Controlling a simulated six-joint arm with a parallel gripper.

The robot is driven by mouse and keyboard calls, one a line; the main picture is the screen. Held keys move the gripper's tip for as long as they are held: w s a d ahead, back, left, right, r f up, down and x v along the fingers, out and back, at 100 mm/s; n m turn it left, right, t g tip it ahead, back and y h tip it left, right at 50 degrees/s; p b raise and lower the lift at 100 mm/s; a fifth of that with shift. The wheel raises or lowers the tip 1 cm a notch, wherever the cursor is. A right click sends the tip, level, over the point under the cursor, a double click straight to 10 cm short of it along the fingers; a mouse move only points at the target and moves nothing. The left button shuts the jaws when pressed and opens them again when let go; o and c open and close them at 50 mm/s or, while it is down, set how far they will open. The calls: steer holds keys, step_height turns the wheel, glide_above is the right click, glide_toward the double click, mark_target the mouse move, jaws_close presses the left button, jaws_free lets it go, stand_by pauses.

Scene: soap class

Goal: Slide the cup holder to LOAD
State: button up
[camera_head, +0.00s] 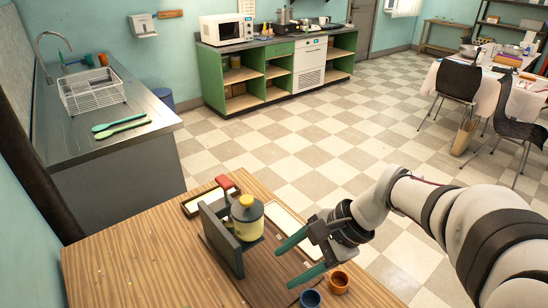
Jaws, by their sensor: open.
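A grey upright device (222,238) stands on the wooden table, with a yellow container (247,219) at its right side and a red-knobbed lever (224,183) above. I cannot make out the cup holder for certain; it may be at the base of this device, partly hidden. No LOAD mark is readable. My gripper (286,268) is at the right of the device, its two green fingers spread apart and pointing left toward it. Nothing shows between the fingers, and a gap separates them from the yellow container.
An orange-brown cup (339,283) and a blue cup (310,299) stand close to the lower finger, near the front edge. A white-topped tray (289,224) lies behind the fingers, and a dark-rimmed tray (205,201) lies behind the device.

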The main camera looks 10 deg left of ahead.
steer(key=w+f+m+t+y, duration=0.3)
steer(key=w+f+m, duration=0.4)
steer(key=w, duration=0.6)
steer(key=w+f+m+t+y, duration=0.2)
steer(key=w+f+m, duration=0.2)
steer(key=w+f, duration=0.65)
steer(key=x, duration=0.4)
steer(key=w+r+x, duration=0.1)
steer(key=x, duration=0.4)
steer(key=w+x, duration=0.1)
steer(key=x, duration=0.4)
steer(key=shift+r, duration=0.35)
steer(key=shift+w+a+f+t, duration=0.2)
steer(key=shift+a+t, duration=0.1)
steer(key=shift+a, duration=0.2)
jaws_close()
